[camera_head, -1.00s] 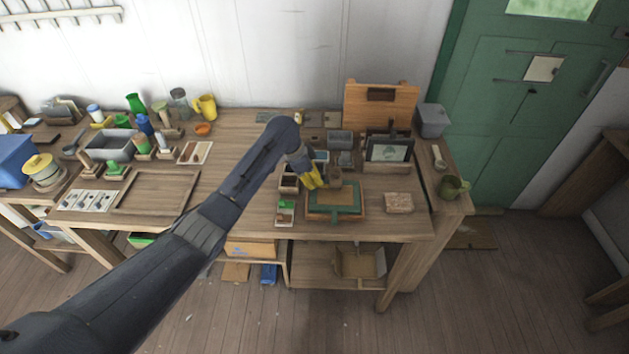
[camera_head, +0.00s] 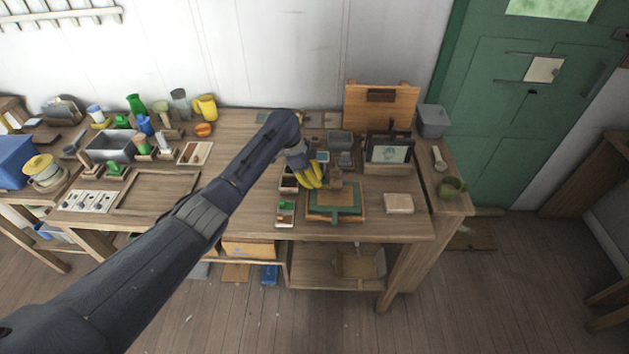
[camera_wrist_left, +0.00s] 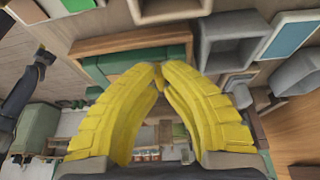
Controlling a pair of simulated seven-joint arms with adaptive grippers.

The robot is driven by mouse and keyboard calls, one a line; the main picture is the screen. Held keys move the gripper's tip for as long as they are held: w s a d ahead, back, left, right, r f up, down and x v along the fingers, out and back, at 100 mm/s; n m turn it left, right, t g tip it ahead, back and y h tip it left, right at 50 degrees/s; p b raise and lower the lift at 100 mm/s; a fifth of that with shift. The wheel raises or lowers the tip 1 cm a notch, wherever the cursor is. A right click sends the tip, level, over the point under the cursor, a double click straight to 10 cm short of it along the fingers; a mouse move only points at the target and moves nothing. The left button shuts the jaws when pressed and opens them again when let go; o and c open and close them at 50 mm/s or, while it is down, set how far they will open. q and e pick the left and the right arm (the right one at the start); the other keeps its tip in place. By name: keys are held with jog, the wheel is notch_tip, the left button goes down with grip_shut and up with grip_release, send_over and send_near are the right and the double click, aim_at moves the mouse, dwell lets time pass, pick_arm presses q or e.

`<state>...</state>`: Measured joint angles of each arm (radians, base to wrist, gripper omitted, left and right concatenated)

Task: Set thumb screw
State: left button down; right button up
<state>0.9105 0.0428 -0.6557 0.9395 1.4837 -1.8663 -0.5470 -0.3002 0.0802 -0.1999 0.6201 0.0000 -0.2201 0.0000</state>
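My left gripper (camera_head: 312,178) is over the right half of the workbench, just left of and above the green-bordered board (camera_head: 335,211). In the left wrist view, its yellow fingers (camera_wrist_left: 160,70) lean together and their tips meet. I see nothing clearly held between them; a very small piece at the tips could be hidden. A small brown block (camera_head: 335,179) stands close to the right of the fingers in the head view. I cannot pick out a thumb screw in either view.
Small open boxes (camera_head: 339,139) stand behind the gripper. A framed picture holder (camera_head: 389,153) and a pale block (camera_head: 398,203) are to the right. A green and white tray (camera_head: 285,213) lies at the front left. The bench between it and the wooden tray (camera_head: 157,191) is mostly clear.

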pick_arm(q)
jog(key=shift+f, duration=0.1)
jog(key=c, duration=1.8)
grip_release()
jog(key=v, duration=1.2)
